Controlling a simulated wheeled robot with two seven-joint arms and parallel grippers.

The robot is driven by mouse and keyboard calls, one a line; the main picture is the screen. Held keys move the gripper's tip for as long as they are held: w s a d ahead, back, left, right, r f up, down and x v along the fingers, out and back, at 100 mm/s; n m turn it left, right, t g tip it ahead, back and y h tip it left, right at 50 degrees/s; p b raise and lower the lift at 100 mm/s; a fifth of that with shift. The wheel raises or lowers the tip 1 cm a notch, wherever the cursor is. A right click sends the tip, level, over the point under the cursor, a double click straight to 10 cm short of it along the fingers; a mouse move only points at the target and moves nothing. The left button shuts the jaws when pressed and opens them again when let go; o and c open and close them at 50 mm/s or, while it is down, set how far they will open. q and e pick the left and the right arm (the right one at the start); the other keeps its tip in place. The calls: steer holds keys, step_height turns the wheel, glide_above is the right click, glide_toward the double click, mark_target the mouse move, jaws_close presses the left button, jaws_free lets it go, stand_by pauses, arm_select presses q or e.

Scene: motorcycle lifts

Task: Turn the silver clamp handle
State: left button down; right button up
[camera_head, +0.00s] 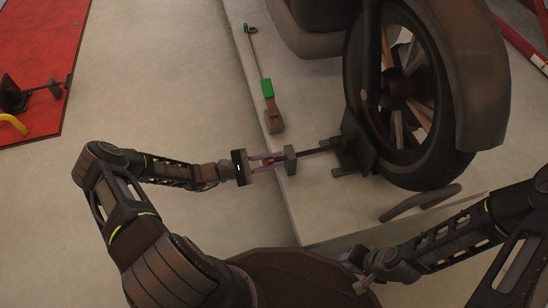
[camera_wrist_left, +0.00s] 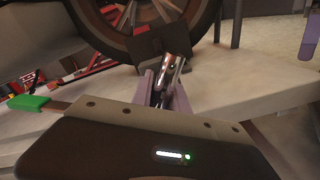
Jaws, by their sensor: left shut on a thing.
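The silver clamp handle (camera_wrist_left: 174,74) shows in the left wrist view as a shiny metal piece between the fingers of my left gripper (camera_wrist_left: 163,90). In the head view my left gripper (camera_head: 274,160) is shut on it at the lift's left edge. The fingers hide most of the handle there. A grey block (camera_head: 290,160) and a dark screw rod (camera_head: 320,149) run from the handle to the black wheel clamp (camera_head: 352,150) at the tyre. My right gripper (camera_head: 362,272) is low in the head view, away from the clamp; its jaws are too unclear to read.
A motorcycle wheel (camera_head: 350,85) stands on the pale lift platform (camera_head: 315,205). A green-handled lever (camera_head: 268,90) lies farther back on it. A dark curved bar (camera_head: 420,202) is at the front right. A red lift (camera_head: 45,60) stands far left, with clear floor between.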

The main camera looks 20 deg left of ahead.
arm_select(q)
steer(key=n, duration=0.3)
steer(key=shift+n, duration=0.4)
steer(key=n, duration=0.3)
steer(key=shift+n+p, duration=0.3)
steer(key=n, duration=0.3)
steer(key=shift+n, duration=0.3)
steer(key=n, duration=0.3)
steer(key=shift+n, duration=0.3)
steer(key=n, duration=0.6)
steer(key=shift+b, duration=0.3)
steer(key=n, duration=0.6)
steer(key=shift+a, duration=0.1)
steer(key=c, duration=1.2)
jaws_free()
steer(key=shift+c, duration=0.2)
